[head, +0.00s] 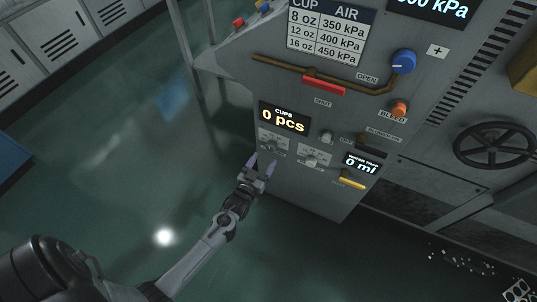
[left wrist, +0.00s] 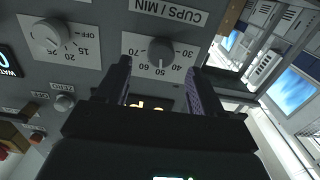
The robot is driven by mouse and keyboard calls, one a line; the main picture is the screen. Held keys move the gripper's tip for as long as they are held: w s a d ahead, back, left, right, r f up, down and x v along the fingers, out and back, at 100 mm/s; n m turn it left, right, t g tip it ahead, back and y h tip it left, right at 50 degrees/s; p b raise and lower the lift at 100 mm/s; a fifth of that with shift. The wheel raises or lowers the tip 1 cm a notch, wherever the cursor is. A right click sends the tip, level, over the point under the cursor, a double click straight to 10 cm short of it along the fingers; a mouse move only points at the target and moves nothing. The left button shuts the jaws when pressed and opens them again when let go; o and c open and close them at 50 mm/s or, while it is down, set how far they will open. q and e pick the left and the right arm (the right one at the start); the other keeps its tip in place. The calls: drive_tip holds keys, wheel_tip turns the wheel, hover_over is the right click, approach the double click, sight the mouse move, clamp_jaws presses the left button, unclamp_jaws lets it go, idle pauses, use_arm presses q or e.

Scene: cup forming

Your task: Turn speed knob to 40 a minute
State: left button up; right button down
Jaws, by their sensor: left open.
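The speed knob (left wrist: 160,52), a small grey knob under the CUPS / MIN label, shows upside down in the left wrist view. Its dial carries the numbers 30, 40, 50, 60 and 70; its pointer seems to face near 50, but is hard to read. In the head view the knob (head: 270,147) sits on a light plate below the cups display (head: 284,118). My left gripper (head: 262,165) is open just in front of and below the knob. Its fingers (left wrist: 158,82) stand either side of the knob, apparently not closed on it. My right gripper is out of view.
A ZERO knob (left wrist: 64,102), yellow handle (head: 352,183) and water trap display (head: 362,163) are near. Open green floor lies left of the panel.

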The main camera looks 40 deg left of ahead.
sight(270, 149)
use_arm(q)
drive_tip(key=b+x, duration=0.1)
drive_tip(key=x, duration=0.3)
drive_tip(key=shift+w+a, duration=0.1)
drive_tip(key=shift+a, duration=0.05)
drive_tip(key=shift+w+a+b, duration=0.1)
drive_tip(key=shift+w+b, duration=0.4)
drive_tip(key=shift+w, duration=0.1)
drive_tip(key=shift+r, duration=0.1)
drive_tip(key=c, duration=1.1)
drive_tip(key=shift+o, duration=0.2)
